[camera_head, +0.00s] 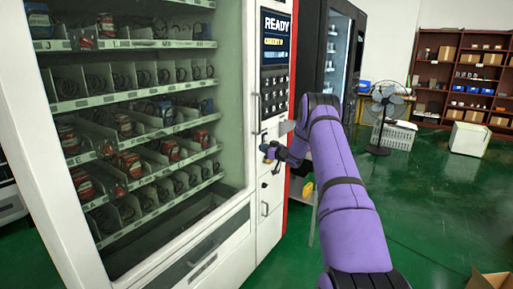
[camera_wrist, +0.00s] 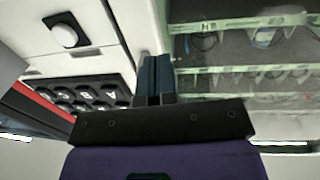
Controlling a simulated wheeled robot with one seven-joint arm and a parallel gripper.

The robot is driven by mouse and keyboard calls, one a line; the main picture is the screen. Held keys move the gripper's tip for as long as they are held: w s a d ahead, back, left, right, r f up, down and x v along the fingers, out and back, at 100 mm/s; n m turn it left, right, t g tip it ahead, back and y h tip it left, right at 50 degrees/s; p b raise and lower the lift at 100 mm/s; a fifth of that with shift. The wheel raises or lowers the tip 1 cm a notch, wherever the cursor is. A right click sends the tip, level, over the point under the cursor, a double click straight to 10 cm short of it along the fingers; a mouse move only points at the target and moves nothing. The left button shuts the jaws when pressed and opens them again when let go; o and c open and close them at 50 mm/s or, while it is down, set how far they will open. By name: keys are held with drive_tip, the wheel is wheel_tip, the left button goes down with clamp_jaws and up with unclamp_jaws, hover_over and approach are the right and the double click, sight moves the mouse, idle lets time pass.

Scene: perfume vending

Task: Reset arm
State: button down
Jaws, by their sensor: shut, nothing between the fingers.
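My purple arm reaches forward from the lower right in the head view to the vending machine's control column. My gripper (camera_head: 268,152) is in front of the white panel below the keypad (camera_head: 274,92). In the wrist view my gripper (camera_wrist: 155,72) has its two dark fingers together, shut and empty. The vending machine (camera_head: 150,120) shows shelves of coils and some red and blue goods behind its glass. Its display (camera_head: 276,37) reads READY. The keypad also shows in the wrist view (camera_wrist: 85,97), left of the fingers. A round knob (camera_wrist: 64,36) sits at the upper left there.
A dark second machine (camera_head: 338,50) stands behind the arm. A black fan (camera_head: 386,105), a white crate (camera_head: 396,134) and a brown shelf with boxes (camera_head: 463,75) are farther back. A cardboard box (camera_head: 490,281) is at lower right. Green floor is open on the right.

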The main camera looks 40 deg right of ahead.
drive_tip(key=shift+s+d, duration=0.2)
drive_tip(key=shift+s, duration=0.6)
drive_tip(key=shift+s+d, duration=0.2)
drive_tip(key=shift+s, duration=0.55)
